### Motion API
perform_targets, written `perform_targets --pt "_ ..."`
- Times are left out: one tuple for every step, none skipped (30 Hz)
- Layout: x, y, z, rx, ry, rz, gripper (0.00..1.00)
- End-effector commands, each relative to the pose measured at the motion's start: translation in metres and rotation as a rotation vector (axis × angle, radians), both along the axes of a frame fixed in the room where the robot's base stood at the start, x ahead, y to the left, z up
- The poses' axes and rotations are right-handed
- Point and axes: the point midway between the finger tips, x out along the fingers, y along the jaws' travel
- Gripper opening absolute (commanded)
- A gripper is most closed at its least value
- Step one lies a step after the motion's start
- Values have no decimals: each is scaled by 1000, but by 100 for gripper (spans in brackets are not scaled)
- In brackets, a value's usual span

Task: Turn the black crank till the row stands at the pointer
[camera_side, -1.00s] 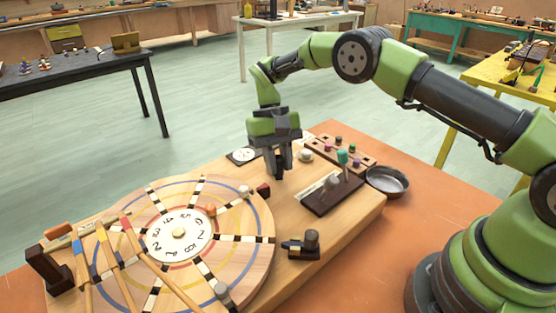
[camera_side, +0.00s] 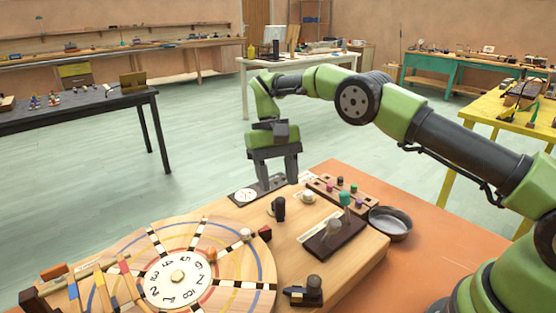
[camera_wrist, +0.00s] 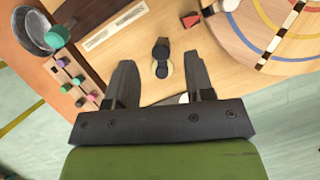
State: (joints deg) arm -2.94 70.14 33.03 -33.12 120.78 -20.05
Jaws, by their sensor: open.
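The black crank (camera_side: 278,208) stands on the wooden board between the disc and the dark slotted plate. The wrist view shows the crank (camera_wrist: 161,52) with a pale round base, between and beyond my fingertips. My gripper (camera_side: 275,184) is open and empty, above and behind the crank, apart from it; its two fingers also frame the wrist view (camera_wrist: 161,62). The round wooden disc (camera_side: 262,268) has numerals and checkered radial rows. One row carries a pale peg (camera_side: 246,234) and an orange peg (camera_side: 211,253). A red wedge (camera_side: 265,233), perhaps the pointer, sits at the rim near this row's outer end.
A dark plate with an upright lever (camera_side: 334,238), a row of coloured knobs (camera_side: 340,190) and a metal bowl (camera_side: 390,222) lie right of the crank. A black block with a grey knob (camera_side: 303,292) is at the front. Striker bars (camera_side: 103,285) cross the disc's left.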

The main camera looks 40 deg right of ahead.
Motion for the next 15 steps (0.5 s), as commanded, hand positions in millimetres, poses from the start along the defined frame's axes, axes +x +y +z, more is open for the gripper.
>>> perform_targets --pt "1 0 10 -1 -5 1 48" --pt "1 0 16 0 -5 1 48" --pt "1 0 23 1 -5 0 48" --pt "1 0 26 -1 -4 2 48" --pt "0 0 28 -2 -2 3 48" --pt "0 0 32 -2 -2 3 48" --pt "0 0 34 -1 -2 4 48" --pt "0 0 36 0 -1 2 48" --pt "0 0 38 -1 -1 3 48" --pt "0 0 40 0 -1 2 48" --pt "0 0 41 0 -1 1 48" --pt "0 0 42 0 0 0 48" --pt "0 0 42 0 0 0 48" --pt "0 0 43 0 -1 1 48" --pt "0 0 43 0 -1 1 48"
